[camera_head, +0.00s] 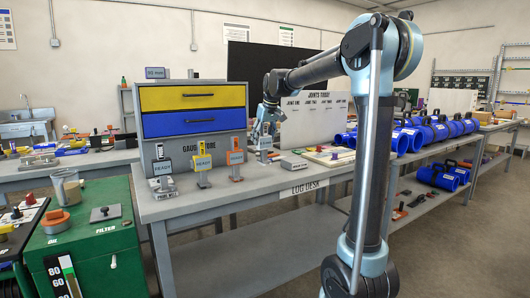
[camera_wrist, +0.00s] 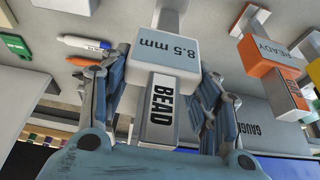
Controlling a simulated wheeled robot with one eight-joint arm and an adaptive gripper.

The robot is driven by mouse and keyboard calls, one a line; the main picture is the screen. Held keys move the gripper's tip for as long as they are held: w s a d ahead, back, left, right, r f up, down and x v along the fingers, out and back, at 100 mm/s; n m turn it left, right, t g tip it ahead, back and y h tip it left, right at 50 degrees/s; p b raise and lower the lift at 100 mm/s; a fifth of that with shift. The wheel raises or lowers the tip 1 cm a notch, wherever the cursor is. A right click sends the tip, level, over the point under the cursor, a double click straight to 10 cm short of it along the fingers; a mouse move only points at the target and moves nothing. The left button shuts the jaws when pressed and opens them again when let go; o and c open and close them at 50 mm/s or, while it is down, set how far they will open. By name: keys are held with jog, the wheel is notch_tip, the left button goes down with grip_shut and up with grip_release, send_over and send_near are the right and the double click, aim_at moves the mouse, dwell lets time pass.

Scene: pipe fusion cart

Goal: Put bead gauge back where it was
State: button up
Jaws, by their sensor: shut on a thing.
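The bead gauge, a pale grey block marked "8.5 mm" with a "BEAD" label, sits between the fingers of my gripper (camera_wrist: 164,78) in the wrist view (camera_wrist: 166,55). In the head view my gripper (camera_head: 268,127) is low over the desk, right of the orange gauge, with the bead gauge (camera_head: 265,147) under it. The bead gauge looks upright; I cannot tell if its foot touches the desk. The orange gauge (camera_head: 236,158) stands close to its left; it also shows at the right of the wrist view with a "READY" label (camera_wrist: 267,60).
A yellow gauge (camera_head: 202,164) and a grey gauge (camera_head: 163,174) stand further left on the log desk (camera_head: 230,193). The drawer unit (camera_head: 192,125) is behind them. A small grey block (camera_head: 294,164) and a board with small parts (camera_head: 330,156) lie to the right. Markers (camera_wrist: 85,43) lie nearby.

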aim_at(263, 146)
jog(key=shift+f, duration=2.25)
jog(key=o, duration=1)
jog(key=v, duration=1.1)
jog(key=shift+s+d+r, duration=0.1)
jog(key=shift+d+r, duration=0.05)
jog(key=shift+r, duration=0.15)
jog(key=shift+s+d+r, duration=0.1)
jog(key=shift+s+r, duration=0.05)
